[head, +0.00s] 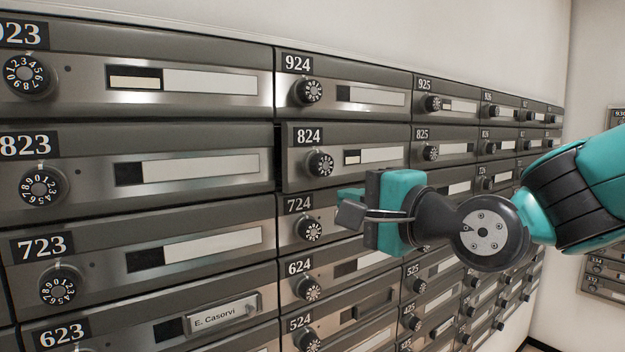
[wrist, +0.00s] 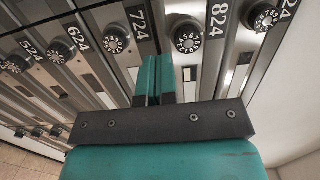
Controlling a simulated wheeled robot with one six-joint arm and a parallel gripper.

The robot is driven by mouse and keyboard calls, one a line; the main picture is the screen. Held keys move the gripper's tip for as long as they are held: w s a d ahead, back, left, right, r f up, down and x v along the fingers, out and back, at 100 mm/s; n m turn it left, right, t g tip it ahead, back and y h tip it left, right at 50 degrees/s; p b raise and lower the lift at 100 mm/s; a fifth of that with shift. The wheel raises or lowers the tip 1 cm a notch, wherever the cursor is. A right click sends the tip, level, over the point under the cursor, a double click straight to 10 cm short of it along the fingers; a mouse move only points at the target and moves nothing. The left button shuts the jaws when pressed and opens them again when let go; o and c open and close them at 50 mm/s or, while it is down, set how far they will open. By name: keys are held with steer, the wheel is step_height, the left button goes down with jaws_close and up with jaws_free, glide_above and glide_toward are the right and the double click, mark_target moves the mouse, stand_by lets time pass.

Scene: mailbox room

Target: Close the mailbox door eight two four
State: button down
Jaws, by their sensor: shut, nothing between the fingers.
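Mailbox door 824 (head: 350,139) is in the middle of the head view, with a number plate, a round dial and a label strip. A dark gap shows along its left edge, and it seems to stand slightly proud of its neighbours, so it looks slightly ajar. In the wrist view its dial (wrist: 187,38) is at the upper middle. My gripper (head: 350,206) is shut and empty, in front of the wall of boxes just below door 824, overlapping door 724 in the picture. Its fingers show together in the wrist view (wrist: 152,80). I cannot tell whether they touch anything.
Door 924 (head: 345,88) is above, door 724 (head: 292,226) below, door 823 (head: 90,170) to the left and door 825 (head: 447,133) to the right. These look flush. Dials stick out from the doors. A pale wall (head: 592,60) stands at the right.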

mark_target(303, 187)
steer(key=p+x, duration=0.3)
steer(key=x, duration=0.4)
steer(key=shift+w+a+r+p, duration=0.1)
steer(key=shift+w+a+p, duration=0.15)
steer(key=shift+w+p, duration=0.05)
steer(key=shift+w+a, duration=0.3)
steer(key=shift+w, duration=0.05)
